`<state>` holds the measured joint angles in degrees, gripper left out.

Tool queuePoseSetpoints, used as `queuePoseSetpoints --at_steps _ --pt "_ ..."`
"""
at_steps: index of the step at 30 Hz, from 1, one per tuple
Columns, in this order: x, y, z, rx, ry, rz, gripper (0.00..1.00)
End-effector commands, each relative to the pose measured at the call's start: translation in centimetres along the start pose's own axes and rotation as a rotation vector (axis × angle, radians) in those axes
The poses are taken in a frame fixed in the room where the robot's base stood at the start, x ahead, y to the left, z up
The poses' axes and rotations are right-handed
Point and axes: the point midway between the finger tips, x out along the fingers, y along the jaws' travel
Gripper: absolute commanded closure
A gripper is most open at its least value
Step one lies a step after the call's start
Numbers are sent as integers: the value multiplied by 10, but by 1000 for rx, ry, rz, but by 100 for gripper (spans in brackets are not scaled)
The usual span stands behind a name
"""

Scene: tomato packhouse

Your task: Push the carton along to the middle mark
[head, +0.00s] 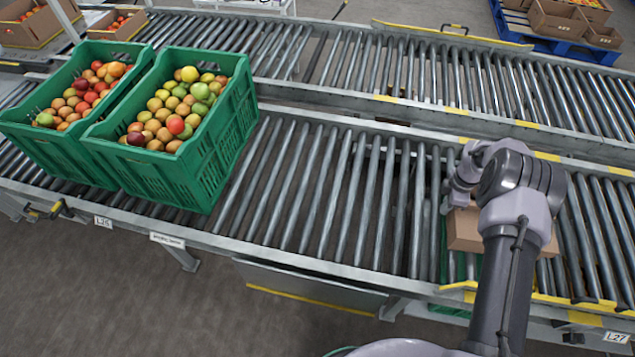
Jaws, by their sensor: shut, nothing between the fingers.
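The brown carton (465,232) sits on the near roller conveyor (330,190) at the right of the head view. My arm covers much of its middle and right part. My gripper (446,207) points down at the carton's left upper edge. It is shut and holds nothing. Whether it touches the carton I cannot tell. Yellow strips mark the near rail (462,287) beside the carton and the rail between the conveyors (457,111). Which of them is the middle mark is not clear.
Two green crates of tomatoes (215,165) (65,155) stand on the near conveyor at the left. The rollers between them and the carton are bare. A second roller conveyor (400,70) runs behind. Cartons on a blue pallet (575,45) stand at the far right.

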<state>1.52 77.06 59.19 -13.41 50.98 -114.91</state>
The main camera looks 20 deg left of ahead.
Motion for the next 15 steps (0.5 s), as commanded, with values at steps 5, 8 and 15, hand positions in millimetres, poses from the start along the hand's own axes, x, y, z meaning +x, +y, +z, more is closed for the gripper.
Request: queuePoseSetpoints --at_steps 5,8,15 --pt "0 0 0 0 0 0 100" --pt "0 0 2 0 0 0 100" --pt "0 0 26 1 0 0 100"
